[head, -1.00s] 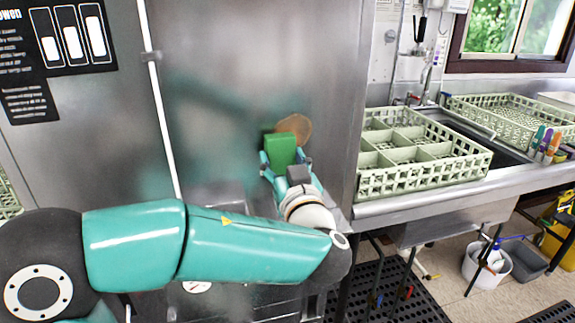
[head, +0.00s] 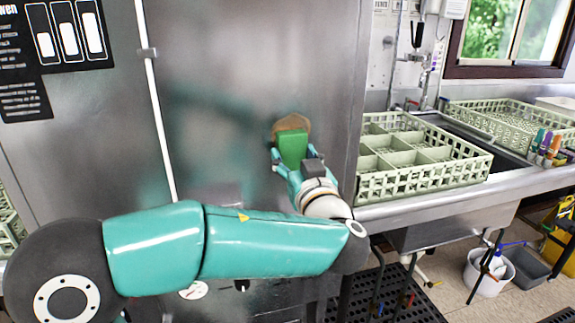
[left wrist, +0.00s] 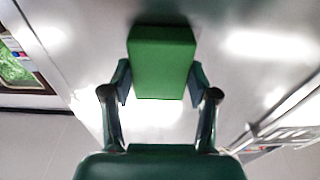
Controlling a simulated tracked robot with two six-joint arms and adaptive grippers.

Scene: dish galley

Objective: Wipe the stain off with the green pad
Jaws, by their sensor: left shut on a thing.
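A brown round stain (head: 291,123) shows on the upright steel panel (head: 240,60) in the head view. The green pad (head: 292,148) covers its lower part, and the stain's upper edge shows above the pad. My left gripper (head: 290,163) is shut on the pad, which is held against or just in front of the panel; I cannot tell if it touches. In the left wrist view the green pad (left wrist: 161,62) sits between the two fingertips, and the stain is not visible there. My right gripper is not in view.
Right of the panel, a pale green dish rack (head: 420,184) stands on the steel counter (head: 440,203). Another rack (head: 500,115) and several coloured bottles (head: 545,145) stand beyond the sink. A white bucket (head: 488,275) is on the floor below.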

